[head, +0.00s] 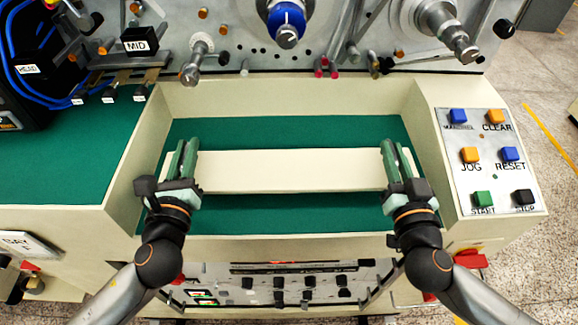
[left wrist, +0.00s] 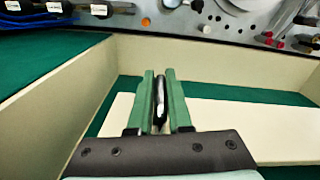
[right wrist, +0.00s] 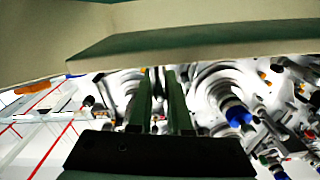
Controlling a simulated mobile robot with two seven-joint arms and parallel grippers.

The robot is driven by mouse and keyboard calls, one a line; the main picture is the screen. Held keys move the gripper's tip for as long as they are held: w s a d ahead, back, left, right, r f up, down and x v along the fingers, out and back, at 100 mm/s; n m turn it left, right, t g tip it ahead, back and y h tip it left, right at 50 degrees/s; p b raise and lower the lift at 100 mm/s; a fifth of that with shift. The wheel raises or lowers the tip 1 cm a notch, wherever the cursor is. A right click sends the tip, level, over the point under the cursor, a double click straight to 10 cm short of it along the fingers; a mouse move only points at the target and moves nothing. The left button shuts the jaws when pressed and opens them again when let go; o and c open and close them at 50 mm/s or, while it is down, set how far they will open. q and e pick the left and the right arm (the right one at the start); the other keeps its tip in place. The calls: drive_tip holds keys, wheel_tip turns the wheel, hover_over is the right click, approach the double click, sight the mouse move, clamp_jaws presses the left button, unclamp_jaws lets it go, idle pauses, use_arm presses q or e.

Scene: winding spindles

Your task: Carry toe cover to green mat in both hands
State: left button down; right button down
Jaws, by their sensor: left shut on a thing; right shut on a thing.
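The toe cover, a long cream panel (head: 290,169), lies level across the cream-walled recess in the head view. My left gripper (head: 186,158) is shut at its left end, and my right gripper (head: 392,160) is shut at its right end. The left wrist view shows the left fingers (left wrist: 160,95) around a thin dark tab, with the cream panel (left wrist: 220,125) to the right. The right wrist view shows the right fingers (right wrist: 162,95), but their grip is unclear there. Green surface (head: 290,128) shows behind and in front of the panel; I cannot tell the panel's height above it.
Another green surface (head: 60,160) lies left of the recess, beyond its wall. A button panel (head: 485,160) stands right. Spindles, including a blue one (head: 286,22), and rods project from the machine face behind. Low cream walls surround the recess.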

use_arm(q)
drive_tip(key=shift+w+d+r, duration=0.1)
drive_tip(key=shift+w+r, duration=0.15)
use_arm(e)
drive_tip(key=shift+w+a+r, duration=0.1)
drive_tip(key=shift+w+r, duration=0.1)
drive_tip(key=shift+w, duration=0.05)
use_arm(q)
drive_tip(key=shift+s, duration=0.15)
use_arm(e)
drive_tip(key=shift+s, duration=0.15)
use_arm(q)
drive_tip(key=shift+f, duration=0.15)
use_arm(e)
drive_tip(key=shift+f, duration=0.1)
